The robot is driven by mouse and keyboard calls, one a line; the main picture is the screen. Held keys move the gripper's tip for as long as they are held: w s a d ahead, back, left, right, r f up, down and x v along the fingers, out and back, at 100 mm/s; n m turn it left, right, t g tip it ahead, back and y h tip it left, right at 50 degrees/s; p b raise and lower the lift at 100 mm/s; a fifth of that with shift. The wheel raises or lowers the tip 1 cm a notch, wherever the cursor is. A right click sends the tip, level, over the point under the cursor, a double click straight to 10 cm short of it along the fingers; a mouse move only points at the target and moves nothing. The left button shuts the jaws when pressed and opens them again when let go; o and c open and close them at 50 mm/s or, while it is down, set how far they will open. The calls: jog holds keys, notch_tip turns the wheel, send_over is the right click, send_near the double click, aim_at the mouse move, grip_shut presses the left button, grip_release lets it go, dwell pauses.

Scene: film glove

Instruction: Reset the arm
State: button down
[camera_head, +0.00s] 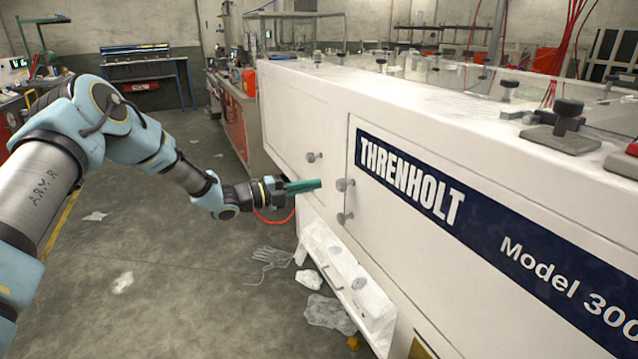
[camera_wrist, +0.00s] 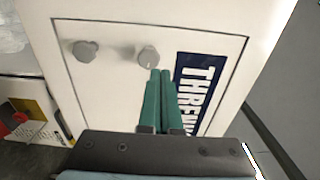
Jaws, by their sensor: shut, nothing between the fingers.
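My gripper (camera_head: 318,185) has green fingers and is at the end of my blue and grey arm, which reaches out from the left in the head view. In the wrist view the two green fingers (camera_wrist: 160,72) lie together, shut and empty. The fingertips point at the white machine (camera_head: 300,110), close to the knobs on its front panel. One grey knob (camera_wrist: 148,57) appears just beyond the fingertips in the wrist view, and a second knob (camera_wrist: 84,51) is to its left. I cannot tell whether the fingers touch the panel.
A sloping white ledge (camera_head: 345,270) with crumpled film sits below the gripper. Film scraps and a glove-like shape (camera_head: 272,256) lie on the floor. A red cable (camera_head: 272,219) hangs below the wrist. A red cabinet (camera_head: 232,110) stands behind; the floor at left is mostly open.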

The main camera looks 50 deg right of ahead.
jog(key=w+a+f+m+t+y+b, duration=0.1)
jog(key=a+m+y, duration=0.6)
jog(key=a, duration=1)
jog(key=w+a+f+m+t+y+b, duration=0.1)
jog(key=w+a+m+t+y, duration=0.15)
jog(key=a+m, duration=1.15)
jog(key=s+a+r+m+t+y, duration=0.1)
jog(key=a+m, duration=0.3)
jog(key=a, duration=0.6)
jog(key=s+a+r+m+t+y, duration=0.1)
jog(key=a+r+m+t+y, duration=0.1)
jog(key=a, duration=0.8)
jog(key=s+a+r+m+t+y, duration=0.2)
jog(key=a+m+y, duration=0.2)
jog(key=a, duration=0.7)
jog(key=shift+m, duration=0.8)
